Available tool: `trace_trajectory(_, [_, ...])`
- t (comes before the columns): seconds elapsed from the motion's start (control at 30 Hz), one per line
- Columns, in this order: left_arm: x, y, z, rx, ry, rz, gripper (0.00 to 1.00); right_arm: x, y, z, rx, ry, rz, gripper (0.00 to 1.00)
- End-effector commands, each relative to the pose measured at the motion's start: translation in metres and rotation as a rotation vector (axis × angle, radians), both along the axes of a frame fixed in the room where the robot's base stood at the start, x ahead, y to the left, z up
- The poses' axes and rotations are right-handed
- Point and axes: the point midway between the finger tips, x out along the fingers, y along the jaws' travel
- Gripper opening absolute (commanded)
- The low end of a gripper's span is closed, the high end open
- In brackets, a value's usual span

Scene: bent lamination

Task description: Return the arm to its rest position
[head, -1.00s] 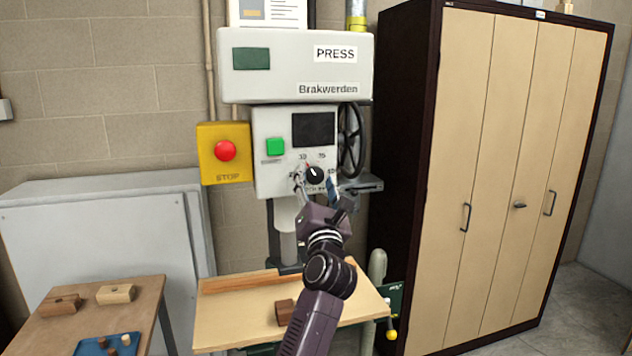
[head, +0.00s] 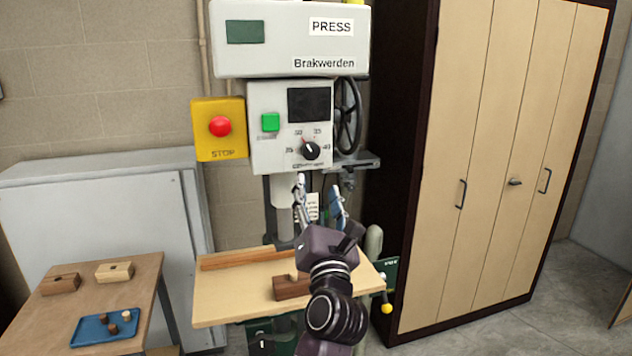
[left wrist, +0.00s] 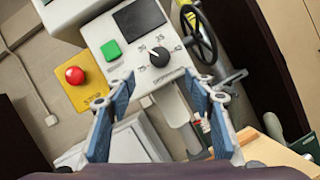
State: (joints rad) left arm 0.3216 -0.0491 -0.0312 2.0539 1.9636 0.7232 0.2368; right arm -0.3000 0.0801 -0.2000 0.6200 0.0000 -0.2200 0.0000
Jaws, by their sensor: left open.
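My left gripper (head: 318,205) is open and empty in the head view, in front of the press column and below the control panel (head: 291,125). It points up toward the press, apart from the dial (head: 309,151). In the left wrist view my left gripper's (left wrist: 160,120) two blue-padded fingers stand wide apart. The dial (left wrist: 159,57) shows beyond them with nothing touching it. My left forearm hides part of the press table (head: 232,290). My right gripper is in neither view.
A brown block (head: 290,288) lies on the press table beside my arm. A side table (head: 75,314) at left holds two wooden blocks and a blue tray (head: 84,335). A tall cabinet (head: 490,160) stands at right. A red stop button (head: 220,126) is left of the panel.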

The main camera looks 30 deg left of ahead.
Motion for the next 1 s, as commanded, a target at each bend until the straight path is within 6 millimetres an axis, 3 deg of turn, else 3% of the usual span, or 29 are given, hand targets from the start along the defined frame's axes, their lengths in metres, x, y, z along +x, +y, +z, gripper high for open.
trace_trajectory(0.53, [-0.001, -0.001, -0.001, 0.001, 0.001, 0.000, 0.49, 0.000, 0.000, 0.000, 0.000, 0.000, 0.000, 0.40])
trace_trajectory(0.67, [0.006, -0.005, -0.020, 0.059, 0.049, 0.017, 0.49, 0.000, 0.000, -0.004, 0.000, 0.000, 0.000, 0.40])
trace_trajectory(0.77, [0.023, -0.015, -0.063, 0.205, 0.162, 0.042, 0.49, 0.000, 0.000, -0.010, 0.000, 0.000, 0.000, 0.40])
trace_trajectory(1.0, [0.061, -0.071, -0.230, 0.741, 0.534, 0.013, 0.49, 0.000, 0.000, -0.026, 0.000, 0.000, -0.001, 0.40])
